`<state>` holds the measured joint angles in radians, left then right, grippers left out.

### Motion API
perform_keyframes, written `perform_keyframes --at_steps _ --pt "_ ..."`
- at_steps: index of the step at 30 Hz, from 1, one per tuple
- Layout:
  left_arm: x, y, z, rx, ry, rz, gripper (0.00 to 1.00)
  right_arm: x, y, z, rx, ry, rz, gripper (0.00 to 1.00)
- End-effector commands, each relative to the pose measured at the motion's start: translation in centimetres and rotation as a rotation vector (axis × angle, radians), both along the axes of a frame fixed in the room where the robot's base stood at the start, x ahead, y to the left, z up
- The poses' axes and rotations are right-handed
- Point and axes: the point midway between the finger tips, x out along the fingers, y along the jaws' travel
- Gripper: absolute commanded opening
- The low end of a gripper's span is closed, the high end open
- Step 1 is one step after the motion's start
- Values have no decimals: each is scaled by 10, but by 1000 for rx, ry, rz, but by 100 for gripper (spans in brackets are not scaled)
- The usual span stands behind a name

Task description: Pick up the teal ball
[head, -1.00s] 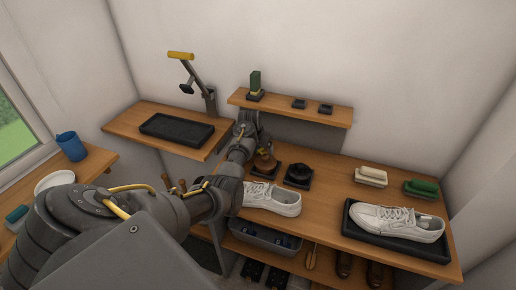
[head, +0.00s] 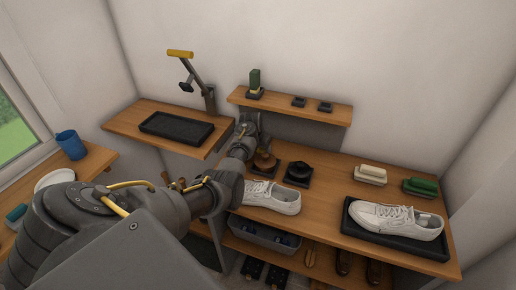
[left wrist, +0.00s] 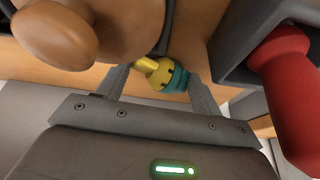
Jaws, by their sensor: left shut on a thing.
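In the left wrist view, my left gripper (left wrist: 158,82) has its two fingers on either side of a small rounded thing. This thing is teal on its right side, the teal ball (left wrist: 180,80), with a yellow part with dark spots on its left. The gripper is shut on it, and the brown wooden shapes above partly crowd the view. In the head view my left arm reaches in from the left towards the bench, and its fingers and the ball cannot be made out there. My right gripper is not in view.
Close to the fingers are a large brown rounded handle (left wrist: 55,40) and a red handle (left wrist: 285,90) by a grey holder. On the bench are white shoes (head: 395,220), dark pads and brushes (head: 418,187). A black tray (head: 177,127) lies on the left shelf.

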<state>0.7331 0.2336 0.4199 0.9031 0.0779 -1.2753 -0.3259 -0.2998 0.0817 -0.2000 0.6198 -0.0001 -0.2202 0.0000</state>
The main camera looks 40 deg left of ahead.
Motion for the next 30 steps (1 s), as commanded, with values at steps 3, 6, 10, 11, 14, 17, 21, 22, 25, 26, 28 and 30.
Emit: perform_keyframes --at_steps 3,6,10,11,14,17,21,22,25,26,28,30 --pt "0 0 1 0 0 0 48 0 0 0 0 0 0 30" --pt "0 0 3 0 0 0 48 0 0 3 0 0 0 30" --pt "0 0 12 0 0 0 48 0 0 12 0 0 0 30" --pt "0 0 15 0 0 0 48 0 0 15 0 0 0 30" --pt "0 0 28 0 0 -1 48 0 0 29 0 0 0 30" --pt "0 0 45 0 0 0 48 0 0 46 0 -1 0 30" --pt "0 0 71 0 0 1 48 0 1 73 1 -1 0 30" --pt "0 0 76 0 0 1 48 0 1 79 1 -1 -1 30" --pt "-13 -3 69 -1 3 0 48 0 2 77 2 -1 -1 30" --pt "-18 -4 69 0 2 0 48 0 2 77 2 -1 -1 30" --pt "-31 -8 69 1 0 0 48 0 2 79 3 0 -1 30" --pt "-43 -10 69 1 -1 0 48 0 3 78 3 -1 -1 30"
